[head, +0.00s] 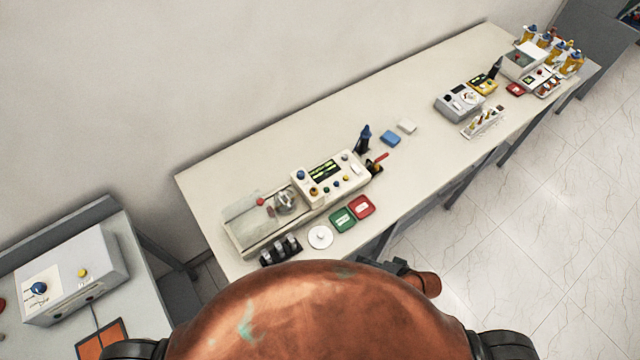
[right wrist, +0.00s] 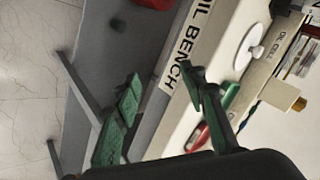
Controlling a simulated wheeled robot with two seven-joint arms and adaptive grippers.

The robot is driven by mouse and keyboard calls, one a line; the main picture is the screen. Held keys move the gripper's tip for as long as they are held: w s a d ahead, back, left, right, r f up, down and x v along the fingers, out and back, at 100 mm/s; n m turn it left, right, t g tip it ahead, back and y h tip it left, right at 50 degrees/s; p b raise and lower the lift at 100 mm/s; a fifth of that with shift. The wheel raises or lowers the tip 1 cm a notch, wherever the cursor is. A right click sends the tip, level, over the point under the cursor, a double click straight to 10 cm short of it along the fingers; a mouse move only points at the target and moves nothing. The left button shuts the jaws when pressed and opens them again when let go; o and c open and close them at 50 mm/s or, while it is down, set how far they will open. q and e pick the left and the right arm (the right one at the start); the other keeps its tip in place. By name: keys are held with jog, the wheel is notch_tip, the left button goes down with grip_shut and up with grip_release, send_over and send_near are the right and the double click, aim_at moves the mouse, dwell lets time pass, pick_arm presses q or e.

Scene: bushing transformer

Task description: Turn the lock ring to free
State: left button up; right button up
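I cannot pick out the lock ring for certain. A silvery round fitting (head: 285,201) sits in the tester (head: 243,240) at the left end of the long bench, with a red knob beside it; its details are too small to read. My right gripper (head: 393,266) is at the bench's front edge in the head view, partly hidden behind my body. In the right wrist view my right gripper (right wrist: 162,78) has its two green-padded fingers apart with nothing between them, in front of the bench edge lettered "IL BENCH". My left gripper is not in view.
A white disc with a knob (head: 320,237), a green tray (head: 342,219) and a red tray (head: 361,207) lie along the front edge. A control box (head: 330,178) stands behind. A grey box (head: 72,277) stands on the left table. The bench's back is clear.

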aim_at(316, 194)
jog(key=w+a+r+m+t+y+p, duration=0.1)
jog(key=w+a+r+m+t+y, duration=0.2)
jog(key=a+r, duration=0.45)
jog(key=w+a+r+m+t+y+p, duration=0.1)
jog(key=w+a+r+m+y, duration=0.3)
jog(key=a+r, duration=0.35)
jog(key=w+m+t+h, duration=0.1)
jog(key=w+m+t, duration=0.1)
jog(key=m, duration=0.5)
jog(key=w+m+t+h, duration=0.2)
jog(key=w+m, duration=0.1)
jog(key=m, duration=0.4)
jog(key=w+m+t+h, duration=0.2)
jog(key=w+m, duration=0.1)
jog(key=m, duration=0.4)
jog(key=shift+w+a+f, duration=0.15)
jog(key=shift+a+f, duration=0.1)
jog(key=shift+a, duration=0.15)
jog(key=p+x, duration=0.1)
jog(key=x, duration=0.6)
jog(key=shift+w, duration=0.1)
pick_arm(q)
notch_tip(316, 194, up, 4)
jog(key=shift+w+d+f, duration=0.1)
pick_arm(e)
jog(key=shift+c, duration=0.7)
grip_shut()
